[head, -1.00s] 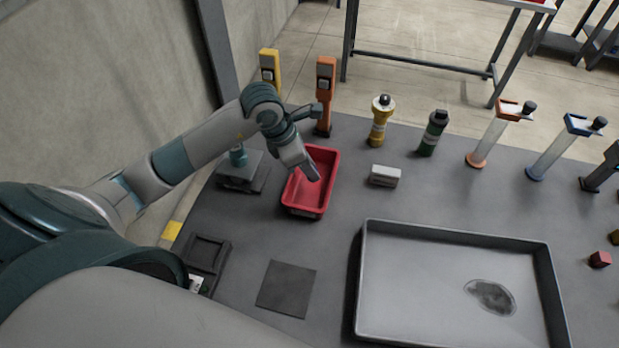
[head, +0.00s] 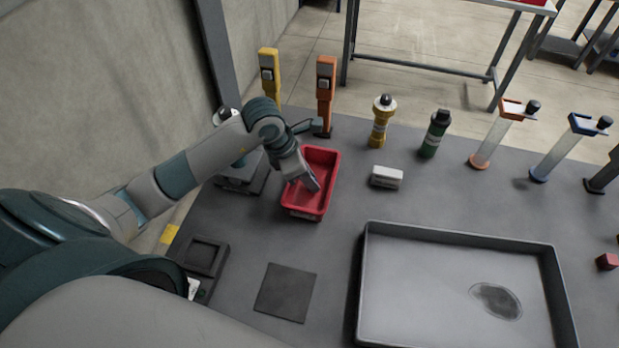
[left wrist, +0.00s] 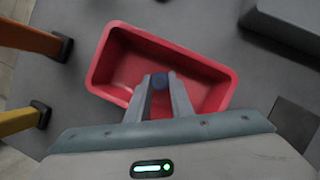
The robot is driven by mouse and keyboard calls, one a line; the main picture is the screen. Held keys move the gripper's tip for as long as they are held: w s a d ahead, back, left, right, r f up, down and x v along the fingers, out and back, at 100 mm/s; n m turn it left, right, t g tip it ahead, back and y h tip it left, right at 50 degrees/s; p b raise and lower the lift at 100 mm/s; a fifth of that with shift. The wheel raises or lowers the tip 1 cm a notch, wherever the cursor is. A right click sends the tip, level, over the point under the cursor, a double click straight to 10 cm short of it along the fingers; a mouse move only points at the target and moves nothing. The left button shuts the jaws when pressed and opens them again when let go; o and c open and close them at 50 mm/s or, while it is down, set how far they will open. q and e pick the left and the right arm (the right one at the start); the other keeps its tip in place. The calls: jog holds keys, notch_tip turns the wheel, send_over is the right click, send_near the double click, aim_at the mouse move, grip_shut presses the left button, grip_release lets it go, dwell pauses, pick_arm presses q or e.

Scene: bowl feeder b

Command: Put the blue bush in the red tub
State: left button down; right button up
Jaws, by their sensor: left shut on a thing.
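The red tub (head: 325,164) stands on the grey table, left of centre in the head view. In the left wrist view the red tub (left wrist: 216,72) lies under my gripper. My left gripper (head: 312,186) is over or in the tub's opening. In the left wrist view its fingers (left wrist: 159,84) are shut on the blue bush (left wrist: 158,80), which shows as a small dark blue round end between the fingertips. The bush is hidden in the head view. I cannot tell whether it touches the tub's floor. My right gripper is not in view.
A yellow post (head: 269,72) and an orange post (head: 326,92) stand behind the tub. A small white block (head: 386,177) lies to its right. A large grey tray (head: 455,236) fills the front right. A dark square mat (head: 286,292) lies in front of the tub.

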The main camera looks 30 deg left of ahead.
pick_arm(q)
jog(key=shift+f, duration=0.1)
jog(key=c, duration=1.7)
grip_release()
jog(key=shift+c, duration=0.2)
jog(key=shift+o, duration=0.9)
